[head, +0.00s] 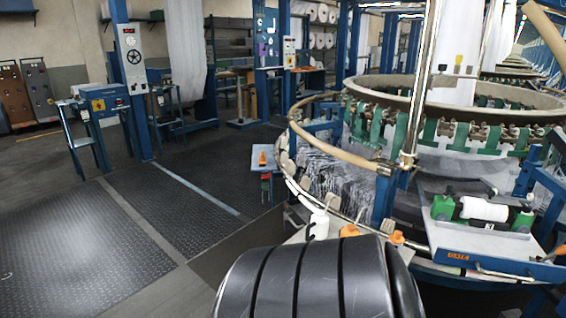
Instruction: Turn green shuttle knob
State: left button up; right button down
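The green shuttle (442,207) lies on a light grey tray (470,240) on the right side of the head view, at the rim of the loom. It has green blocks at both ends and a white bobbin (484,209) between them. Small dark parts show near its right end, but I cannot tell which part is the knob. Neither my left gripper nor my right gripper is in view.
The large circular loom (440,104) fills the right side. A white bottle (319,225) and orange-topped items (397,238) stand at its near edge. A dark ridged cylinder blocks the bottom middle. The dark floor (80,240) at left is clear.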

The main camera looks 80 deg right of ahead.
aim_at(526, 209)
jog(key=z, duration=1.7)
jog(key=l+z, duration=0.15)
jog(key=z, duration=0.3)
jog(key=l+z, duration=0.15)
jog(key=z, duration=0.25)
jog(key=i+l+z, duration=0.1)
jog(key=z, duration=0.35)
jog(key=i+l+z, duration=0.1)
jog(key=z, duration=0.3)
jog(key=i+l+z, duration=0.2)
jog(key=z, duration=0.2)
jog(key=i+l+z, duration=0.15)
jog(key=z, duration=0.25)
jog(key=i+z, duration=0.65)
jog(key=z, duration=0.15)
